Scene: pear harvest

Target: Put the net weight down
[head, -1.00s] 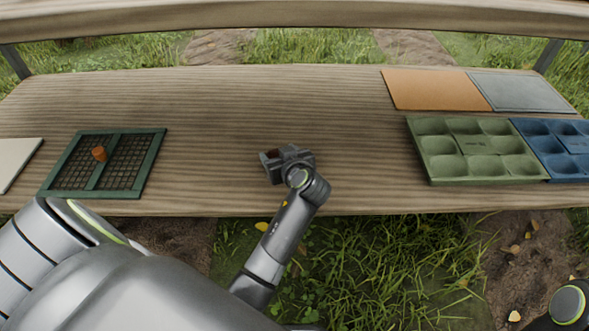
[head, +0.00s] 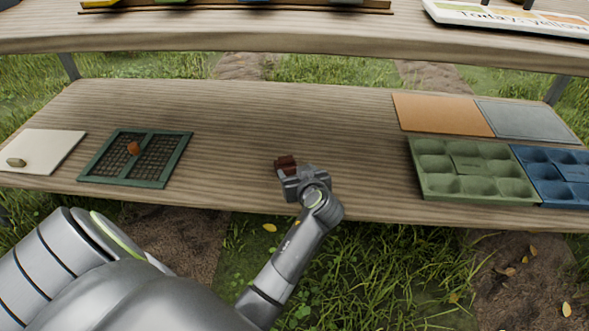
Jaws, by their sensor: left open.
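A small dark red-brown block (head: 285,163), which looks like the net weight, is on the wooden bench just beyond my left gripper. My left gripper (head: 288,176) is open, low over the front middle of the bench. Its jaws are close to the block; I cannot tell whether they touch it. The gripper hides the block's near side. A green-framed net (head: 119,134) lies flat at the left, with a small orange-brown piece (head: 134,148) on it. My right gripper is out of view.
A white board (head: 50,146) with a small greenish item (head: 16,162) lies at far left. At right are a green tray (head: 472,196), a blue tray (head: 572,204), an orange mat (head: 440,114) and a grey mat (head: 525,120). The middle of the bench is clear. A shelf (head: 300,38) crosses behind.

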